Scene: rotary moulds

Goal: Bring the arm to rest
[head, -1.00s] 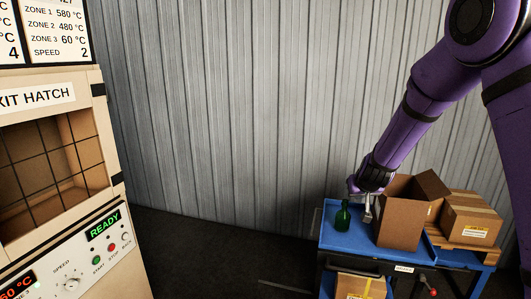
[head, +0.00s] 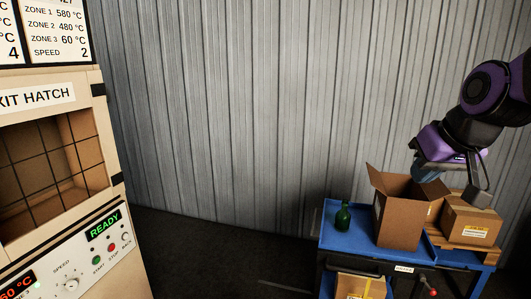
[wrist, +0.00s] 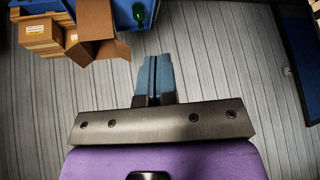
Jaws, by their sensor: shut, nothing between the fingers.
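My gripper (head: 427,174) hangs in the air at the right of the head view, in front of or above the open cardboard box. In the wrist view its two blue fingers (wrist: 153,66) are pressed together with nothing between them. My purple arm is folded back toward the right edge of the head view. A green bottle (head: 343,216) stands upright on the blue cart top, left of the box and apart from my gripper. It also shows at the top of the wrist view (wrist: 139,12).
The open box (head: 399,219) stands on the blue cart (head: 343,240), with closed cartons (head: 471,221) on a pallet to its right. A furnace with an exit hatch (head: 38,95) stands at left; its panel reads READY. The floor between is clear, before a corrugated wall (head: 240,110).

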